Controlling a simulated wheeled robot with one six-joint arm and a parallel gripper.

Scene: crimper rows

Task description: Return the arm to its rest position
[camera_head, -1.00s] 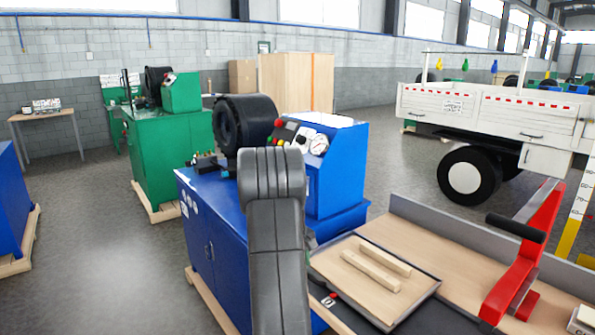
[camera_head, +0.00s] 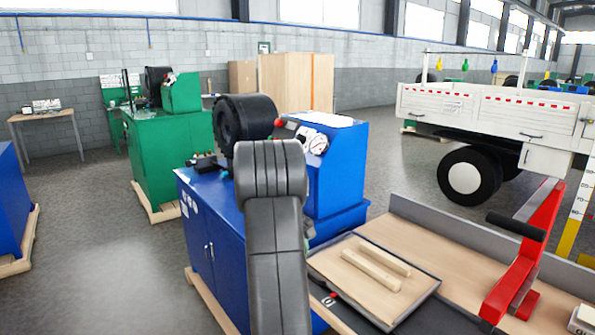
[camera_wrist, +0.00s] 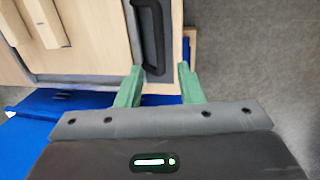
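My arm (camera_head: 275,235) stands in the lower middle of the head view, in front of the blue crimper machine (camera_head: 338,170). My gripper is mostly hidden behind the arm there. In the wrist view my gripper (camera_wrist: 158,80) has its two green fingers apart, with no object held between them. Beyond the fingertips lies a black handle (camera_wrist: 150,35) on a grey strip beside a wooden board. I cannot tell whether a finger touches it.
A wooden tray (camera_head: 345,285) with two pale wood strips lies right of the arm. A red lever stand (camera_head: 535,250) is at the right. A green machine (camera_head: 170,150) stands behind left. A white truck (camera_head: 480,115) is at the back right. Open floor lies at left.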

